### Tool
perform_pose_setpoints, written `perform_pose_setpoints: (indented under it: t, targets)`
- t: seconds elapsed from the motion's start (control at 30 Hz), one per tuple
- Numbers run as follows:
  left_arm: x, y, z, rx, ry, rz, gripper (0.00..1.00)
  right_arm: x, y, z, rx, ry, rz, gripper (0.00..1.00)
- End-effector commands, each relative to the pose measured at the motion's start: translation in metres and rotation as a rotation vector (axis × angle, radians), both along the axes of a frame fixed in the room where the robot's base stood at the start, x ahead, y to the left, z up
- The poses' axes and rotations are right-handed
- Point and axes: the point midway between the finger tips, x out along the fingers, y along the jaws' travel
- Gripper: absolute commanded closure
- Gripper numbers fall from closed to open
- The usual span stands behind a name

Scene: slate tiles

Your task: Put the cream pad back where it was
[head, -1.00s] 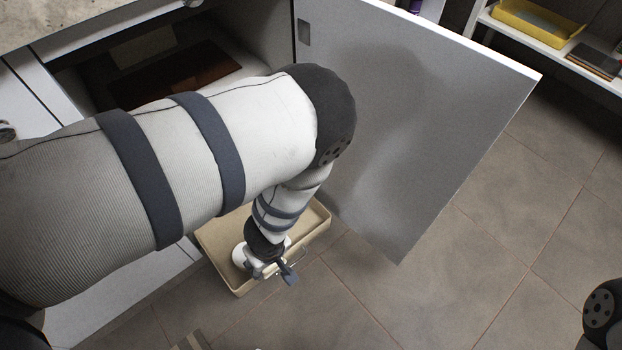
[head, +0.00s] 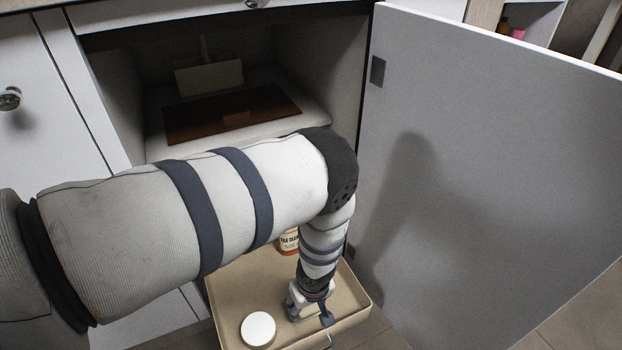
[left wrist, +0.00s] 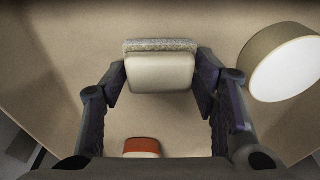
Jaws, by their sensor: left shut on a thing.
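The cream pad (left wrist: 160,70), with a grey rough layer along its far edge, is between the fingers of my left gripper in the left wrist view. My left gripper (left wrist: 160,80) is shut on it, one finger at each side. In the head view the left gripper (head: 312,312) is low over the beige tray (head: 232,290), and I cannot make out the pad there. Whether the pad touches the tray floor is unclear. My right gripper is out of view.
A round white-topped container (head: 258,329) stands in the tray left of the gripper. A bottle with an orange label (head: 289,242) is partly hidden behind my arm. The open cabinet holds a brown board (head: 205,117) and a beige block. The open door (head: 490,150) stands at right.

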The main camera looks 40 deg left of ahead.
Motion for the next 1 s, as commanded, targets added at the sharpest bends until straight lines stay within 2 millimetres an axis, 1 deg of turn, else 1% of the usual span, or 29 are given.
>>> perform_pose_setpoints:
  t: [0.03,0.2,0.33,0.37,0.4,0.43,0.77,0.87,1.0]
  targets:
    - [-0.001,0.000,-0.008,0.000,0.002,0.000,0.68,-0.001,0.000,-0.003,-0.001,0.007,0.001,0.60]
    - [0.000,0.000,-0.004,-0.001,-0.002,0.001,0.68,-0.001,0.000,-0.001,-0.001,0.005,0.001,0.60]
    - [0.000,0.000,-0.008,0.000,-0.001,0.000,0.68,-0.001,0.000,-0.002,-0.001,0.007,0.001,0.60]
    - [0.000,0.000,-0.007,0.000,-0.001,0.000,0.41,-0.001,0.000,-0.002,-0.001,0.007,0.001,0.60]
    - [0.000,0.000,-0.007,-0.001,-0.002,0.000,0.32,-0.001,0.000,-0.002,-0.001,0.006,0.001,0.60]
    - [0.000,0.000,-0.007,-0.001,-0.002,0.000,0.26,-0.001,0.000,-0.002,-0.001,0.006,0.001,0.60]
    - [0.000,0.000,-0.004,-0.001,-0.002,0.000,0.26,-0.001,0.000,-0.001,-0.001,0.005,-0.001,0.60]
    - [0.001,-0.002,0.013,-0.001,-0.005,0.000,0.26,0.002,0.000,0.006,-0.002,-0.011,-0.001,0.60]
    - [0.000,-0.009,0.056,-0.001,-0.009,-0.001,0.26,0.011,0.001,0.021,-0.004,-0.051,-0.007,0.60]
